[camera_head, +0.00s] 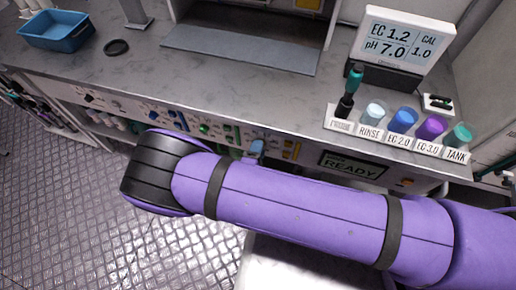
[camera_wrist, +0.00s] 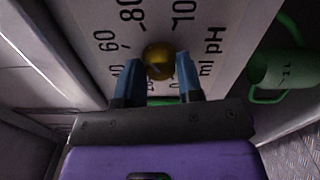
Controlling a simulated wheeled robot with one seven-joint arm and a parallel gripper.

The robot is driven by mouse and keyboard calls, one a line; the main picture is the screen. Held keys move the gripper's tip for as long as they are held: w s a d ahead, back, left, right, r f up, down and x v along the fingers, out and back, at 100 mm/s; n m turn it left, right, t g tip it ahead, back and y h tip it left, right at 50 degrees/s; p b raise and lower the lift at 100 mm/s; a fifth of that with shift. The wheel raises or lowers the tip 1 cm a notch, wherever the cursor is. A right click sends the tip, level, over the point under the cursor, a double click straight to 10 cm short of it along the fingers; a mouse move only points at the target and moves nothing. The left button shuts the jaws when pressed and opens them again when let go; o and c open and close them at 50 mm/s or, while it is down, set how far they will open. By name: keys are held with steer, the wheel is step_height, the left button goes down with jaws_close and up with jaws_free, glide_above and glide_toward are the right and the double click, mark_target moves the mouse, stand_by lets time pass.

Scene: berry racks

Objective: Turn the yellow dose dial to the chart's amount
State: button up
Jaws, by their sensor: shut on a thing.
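The yellow dose dial (camera_wrist: 158,56) is a round knob on a white scale plate (camera_wrist: 220,62) in the wrist view. Numbers such as 60, 80 and 100 and the words "ml pH" are printed around it. My gripper (camera_wrist: 157,76) has its two blue fingers on either side of the dial, shut on it. Any pointer mark on the dial is too small or hidden to read. In the head view my purple arm covers part of the front panel, and neither the dial nor my gripper can be made out. I cannot make out a dose chart in either view.
A green jug (camera_wrist: 285,68) stands right of the scale plate. A blue tray (camera_head: 55,31) is at the far left.

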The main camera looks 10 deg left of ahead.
steer(key=shift+s+f+m, duration=0.1)
steer(key=shift+m, duration=0.8)
steer(key=o, duration=0.9)
steer(key=s, duration=0.7)
steer(key=s+a, duration=0.1)
steer(key=s, duration=0.2)
steer(key=shift+s, duration=0.35)
